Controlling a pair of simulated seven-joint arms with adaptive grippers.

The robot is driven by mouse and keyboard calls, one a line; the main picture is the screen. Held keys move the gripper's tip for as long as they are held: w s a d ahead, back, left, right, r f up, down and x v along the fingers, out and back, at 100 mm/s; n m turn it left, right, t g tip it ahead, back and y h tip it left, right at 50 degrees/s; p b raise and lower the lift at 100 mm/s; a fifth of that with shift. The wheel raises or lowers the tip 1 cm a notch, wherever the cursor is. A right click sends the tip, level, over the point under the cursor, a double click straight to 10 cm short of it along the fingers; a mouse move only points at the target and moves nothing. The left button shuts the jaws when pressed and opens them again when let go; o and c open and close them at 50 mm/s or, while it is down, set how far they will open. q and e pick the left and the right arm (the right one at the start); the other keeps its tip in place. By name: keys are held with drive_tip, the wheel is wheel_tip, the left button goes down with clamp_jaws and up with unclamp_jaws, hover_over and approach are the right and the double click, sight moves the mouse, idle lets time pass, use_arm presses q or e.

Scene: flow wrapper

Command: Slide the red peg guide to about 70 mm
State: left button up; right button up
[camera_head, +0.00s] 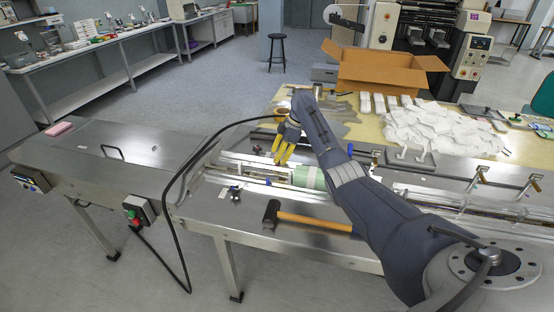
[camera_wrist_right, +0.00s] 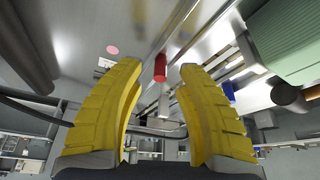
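The red peg (camera_wrist_right: 160,68) shows in the right wrist view as a short red cylinder, in line with the gap between the fingertips. It stands at a metal rail-like part of the machine; its scale and reading cannot be made out. In the head view I cannot pick out the peg; my gripper may hide it. My right gripper (camera_head: 281,156) has yellow fingers pointing down over the machine's infeed channel. In the wrist view its fingers (camera_wrist_right: 160,72) are spread with nothing between them, so it is open; contact with the peg cannot be told. My left gripper is not in view.
A green block-like item (camera_head: 309,177) lies in the channel right beside my gripper. A hammer (camera_head: 305,219) lies on the front metal deck. A black cable (camera_head: 187,172) arches across the machine. A cardboard box (camera_head: 378,73) and white bags (camera_head: 440,128) stand behind.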

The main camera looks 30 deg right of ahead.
drive_tip(key=shift+x, duration=0.85)
drive_tip(key=shift+c, duration=0.4)
clamp_jaws()
